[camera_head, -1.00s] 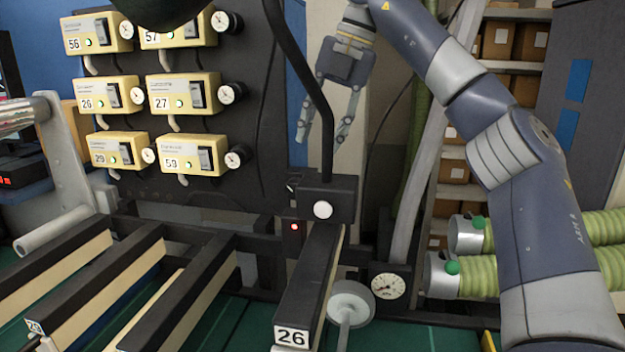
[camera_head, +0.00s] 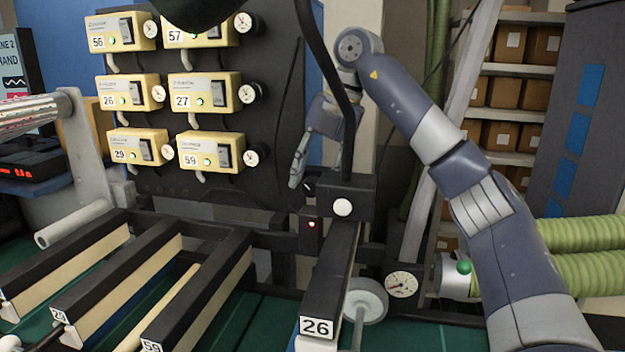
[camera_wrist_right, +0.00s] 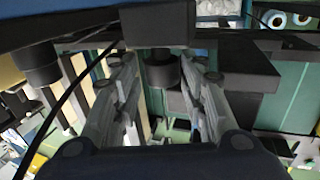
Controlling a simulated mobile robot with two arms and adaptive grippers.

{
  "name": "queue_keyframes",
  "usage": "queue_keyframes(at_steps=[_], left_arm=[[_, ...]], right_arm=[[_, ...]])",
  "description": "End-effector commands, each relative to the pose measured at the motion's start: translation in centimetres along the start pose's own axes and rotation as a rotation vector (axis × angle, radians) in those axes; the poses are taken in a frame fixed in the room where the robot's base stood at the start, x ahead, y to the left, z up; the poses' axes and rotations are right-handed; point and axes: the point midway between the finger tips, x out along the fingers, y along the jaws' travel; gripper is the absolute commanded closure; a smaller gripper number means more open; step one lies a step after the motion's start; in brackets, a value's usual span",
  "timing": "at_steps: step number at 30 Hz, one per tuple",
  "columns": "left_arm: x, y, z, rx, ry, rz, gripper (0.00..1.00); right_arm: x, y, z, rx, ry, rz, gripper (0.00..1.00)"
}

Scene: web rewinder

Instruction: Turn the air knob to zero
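A black block (camera_head: 360,196) with a white round face (camera_head: 342,208) stands on the end of the rail marked 26. A small dark knob (camera_head: 310,187) shows at its left side in the head view; whether it is the air knob is unclear. My right gripper (camera_head: 310,165) is beside the block's upper left, partly hidden by the black post. In the right wrist view my right gripper (camera_wrist_right: 158,72) has its fingers apart, with a black round knob (camera_wrist_right: 160,66) between or just beyond them. Contact cannot be told.
A pressure gauge (camera_head: 401,284) sits low right of the rail (camera_head: 338,270). The bent black post (camera_head: 335,75) rises above the block, close to my right gripper. A dark panel with yellow numbered boxes (camera_head: 209,151) stands left. Green hoses (camera_head: 585,250) are at right.

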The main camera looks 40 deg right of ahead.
Motion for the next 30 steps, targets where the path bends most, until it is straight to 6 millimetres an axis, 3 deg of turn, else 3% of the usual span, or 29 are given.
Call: queue_keyframes(at_steps=[14, 18, 19, 30], left_arm=[[0.0, -0.09, -0.02, 0.0, 0.001, -0.001, 0.49], [0.0, -0.11, -0.01, 0.0, 0.001, -0.001, 0.49], [0.0, -0.11, -0.01, 0.0, 0.001, -0.001, 0.49], [0.0, -0.13, 0.0, 0.0, 0.001, -0.001, 0.49]], right_arm=[[0.85, -0.02, 0.01, 0.001, 0.0, 0.0, 0.61], [0.86, -0.02, 0.01, 0.001, 0.0, 0.0, 0.9], [0.86, -0.02, 0.01, 0.001, 0.0, 0.0, 0.93], [0.87, 0.27, -0.13, -0.005, 0.001, -0.045, 0.93]])
